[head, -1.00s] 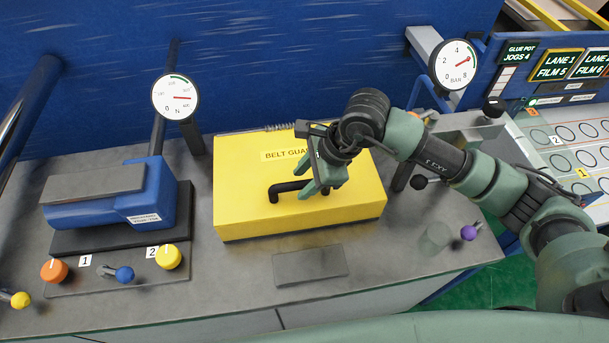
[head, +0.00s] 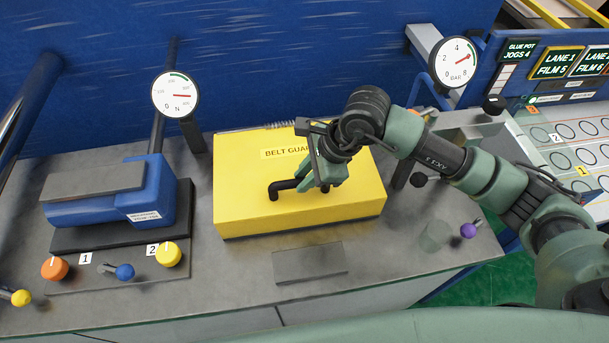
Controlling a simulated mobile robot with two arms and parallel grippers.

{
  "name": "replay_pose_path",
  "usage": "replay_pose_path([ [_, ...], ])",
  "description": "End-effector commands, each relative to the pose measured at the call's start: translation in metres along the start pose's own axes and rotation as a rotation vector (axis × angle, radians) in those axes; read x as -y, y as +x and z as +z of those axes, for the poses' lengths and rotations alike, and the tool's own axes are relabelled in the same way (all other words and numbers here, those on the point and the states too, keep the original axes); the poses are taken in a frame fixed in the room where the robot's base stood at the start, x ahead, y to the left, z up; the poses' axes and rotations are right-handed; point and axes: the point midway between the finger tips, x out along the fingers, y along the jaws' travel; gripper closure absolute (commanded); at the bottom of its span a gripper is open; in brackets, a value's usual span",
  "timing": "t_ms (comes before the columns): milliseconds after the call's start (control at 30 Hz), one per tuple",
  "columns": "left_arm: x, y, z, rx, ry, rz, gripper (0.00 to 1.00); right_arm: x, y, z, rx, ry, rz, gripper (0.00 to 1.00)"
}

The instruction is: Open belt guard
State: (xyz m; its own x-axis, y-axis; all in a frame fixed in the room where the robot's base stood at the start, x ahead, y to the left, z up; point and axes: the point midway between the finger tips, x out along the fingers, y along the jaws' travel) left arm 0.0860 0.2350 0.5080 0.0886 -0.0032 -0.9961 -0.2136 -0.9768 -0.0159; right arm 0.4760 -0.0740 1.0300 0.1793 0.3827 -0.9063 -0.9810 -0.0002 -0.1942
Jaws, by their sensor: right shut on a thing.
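The belt guard (head: 245,205) is a yellow box-shaped cover on the grey bench, with a "BELT GUARD" label partly hidden by my arm. It lies flat and closed, with a hinge or spring strip along its back edge. A black bar handle (head: 285,188) is on its top. My right gripper (head: 318,184) is shut on the handle's right part, which its fingers partly hide. My left gripper is not in the head view.
A blue clamp unit (head: 150,205) with a dial (head: 175,96) stands to the left, with orange and yellow knobs in front. A grey plate (head: 310,263) lies before the guard. A purple-knobbed lever (head: 468,230) and a BAR gauge (head: 455,62) are at the right.

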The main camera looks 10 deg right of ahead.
Motion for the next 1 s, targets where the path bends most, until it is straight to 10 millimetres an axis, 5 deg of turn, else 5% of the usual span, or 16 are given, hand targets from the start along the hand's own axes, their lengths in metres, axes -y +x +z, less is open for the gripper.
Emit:
replay_pose_path([
  [1000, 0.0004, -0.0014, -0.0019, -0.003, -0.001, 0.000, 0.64, 0.0047, -0.0059, 0.0023, 0.000, 0.008, 0.014, 1.00],
])
